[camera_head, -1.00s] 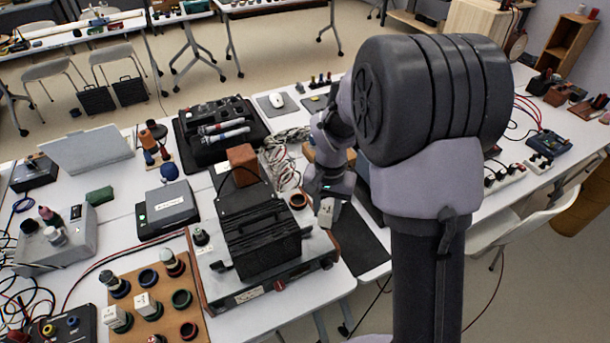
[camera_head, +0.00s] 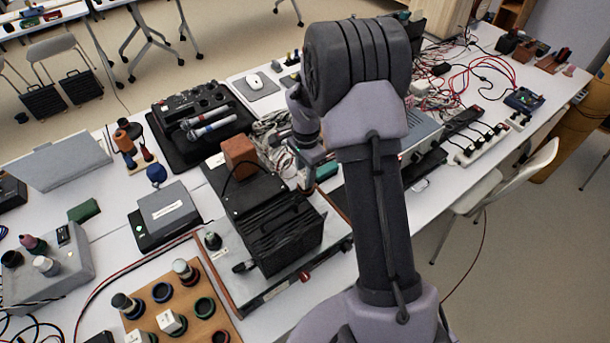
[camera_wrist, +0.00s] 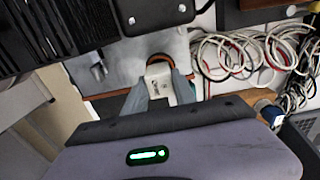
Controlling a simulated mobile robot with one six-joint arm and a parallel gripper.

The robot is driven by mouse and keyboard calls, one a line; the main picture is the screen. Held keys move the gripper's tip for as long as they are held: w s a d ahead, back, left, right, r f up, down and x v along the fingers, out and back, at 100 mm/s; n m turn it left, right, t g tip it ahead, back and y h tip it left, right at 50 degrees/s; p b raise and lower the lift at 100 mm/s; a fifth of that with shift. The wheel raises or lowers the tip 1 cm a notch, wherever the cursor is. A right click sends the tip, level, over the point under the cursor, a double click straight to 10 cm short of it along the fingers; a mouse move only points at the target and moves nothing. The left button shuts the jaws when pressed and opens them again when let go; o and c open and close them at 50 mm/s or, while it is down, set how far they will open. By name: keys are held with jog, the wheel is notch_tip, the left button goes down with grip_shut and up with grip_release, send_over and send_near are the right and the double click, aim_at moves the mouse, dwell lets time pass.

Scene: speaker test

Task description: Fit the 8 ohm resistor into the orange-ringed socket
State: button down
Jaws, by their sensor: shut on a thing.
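In the wrist view, my gripper (camera_wrist: 160,90) is shut on a white block (camera_wrist: 160,82), taken to be the resistor. Dark print shows on the block, too small to read. An orange-brown ring (camera_wrist: 159,56) shows just beyond the block, on the grey top of a device (camera_wrist: 125,62). The block covers the near part of the ring. I cannot tell whether the block is above the ring or seated in it. In the head view, my wrist is beside the device, and my arm hides the ring and the block.
A black finned unit (camera_head: 283,240) stands on the device, with a brown block (camera_head: 239,155) behind it. Coiled cables (camera_wrist: 240,55) lie right of my gripper in the wrist view. A wooden board (camera_head: 195,290) with several ringed sockets and white blocks is at front left.

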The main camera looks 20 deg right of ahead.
jog(key=shift+r, duration=0.15)
jog(key=shift+f, duration=0.35)
jog(key=c, duration=1)
grip_release()
jog(key=s+a+r+n+t+p, duration=0.1)
jog(key=a+r+p, duration=0.1)
jog(key=r, duration=0.8)
jog(key=s+a+r+n+p, duration=0.1)
jog(key=r+p, duration=0.1)
jog(key=r, duration=0.8)
jog(key=s+a+r+n+t, duration=0.2)
jog(key=s+a+r+n, duration=0.3)
jog(key=s+r, duration=0.5)
jog(key=s+a+n+t, duration=0.1)
jog(key=s+a, duration=0.1)
jog(key=s, duration=0.2)
jog(key=s+a+n+t+y, duration=0.1)
jog(key=s+a+n, duration=0.1)
jog(key=s, duration=0.2)
jog(key=s+a+n+y, duration=0.1)
jog(key=s+a, duration=0.1)
jog(key=s, duration=0.3)
jog(key=shift+s+a+r+t, duration=0.1)
jog(key=shift+a+t, duration=0.1)
jog(key=shift+t, duration=0.2)
